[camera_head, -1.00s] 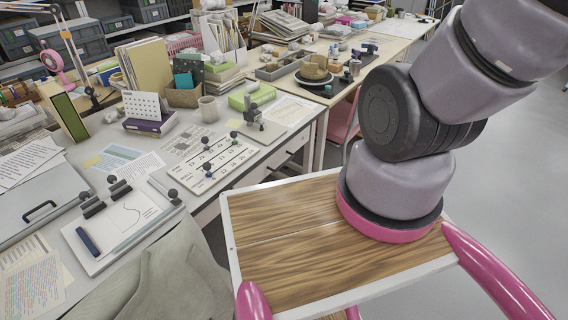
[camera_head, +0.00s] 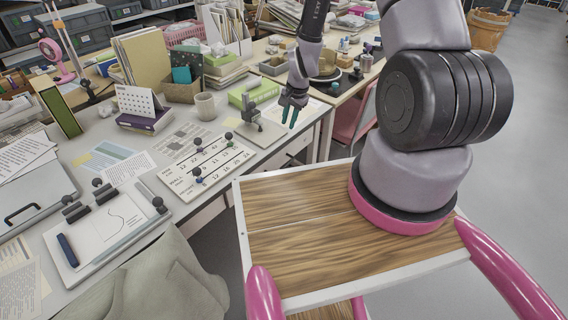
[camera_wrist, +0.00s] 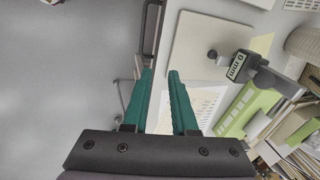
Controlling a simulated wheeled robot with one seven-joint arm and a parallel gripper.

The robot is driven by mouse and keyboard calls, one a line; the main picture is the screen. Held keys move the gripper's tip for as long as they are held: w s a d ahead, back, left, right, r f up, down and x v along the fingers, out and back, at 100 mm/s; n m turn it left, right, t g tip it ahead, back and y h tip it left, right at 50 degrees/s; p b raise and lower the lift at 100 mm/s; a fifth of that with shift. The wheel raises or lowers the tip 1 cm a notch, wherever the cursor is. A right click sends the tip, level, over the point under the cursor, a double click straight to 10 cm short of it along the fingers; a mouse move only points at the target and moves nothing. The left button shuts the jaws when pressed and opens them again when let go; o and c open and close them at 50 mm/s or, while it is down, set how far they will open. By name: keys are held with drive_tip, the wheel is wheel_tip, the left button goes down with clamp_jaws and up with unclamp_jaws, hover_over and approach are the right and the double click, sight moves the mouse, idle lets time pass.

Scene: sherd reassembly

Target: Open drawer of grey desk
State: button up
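The grey desk (camera_head: 215,118) runs along the left of the head view, its top covered with papers and tools. Its drawer front (camera_head: 298,146) shows under the top's right edge, partly in shade; it looks closed. My gripper (camera_head: 290,122) has teal fingers pointing down and hangs near the desk's far right corner, seemingly above the drawer side. In the wrist view the two teal fingers (camera_wrist: 160,72) stand apart with nothing between them. The desk top (camera_wrist: 185,68) is right of them and floor is to the left.
A height gauge (camera_head: 251,112) on a pale plate stands near the desk's edge by my gripper; it also shows in the wrist view (camera_wrist: 245,68). A pink chair (camera_head: 352,122) stands beyond the desk. Open floor (camera_head: 525,180) lies to the right.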

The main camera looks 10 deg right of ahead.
drive_tip(key=m, duration=0.1)
approach(283, 167)
drive_tip(key=shift+g, duration=0.3)
drive_tip(key=f, duration=0.2)
drive_tip(key=w+f, duration=0.1)
drive_tip(key=f, duration=0.2)
drive_tip(key=a+f, duration=0.1)
drive_tip(key=f, duration=0.1)
drive_tip(key=shift+w+f, duration=0.25)
drive_tip(key=shift+w, duration=0.15)
clamp_jaws()
idle(0.6)
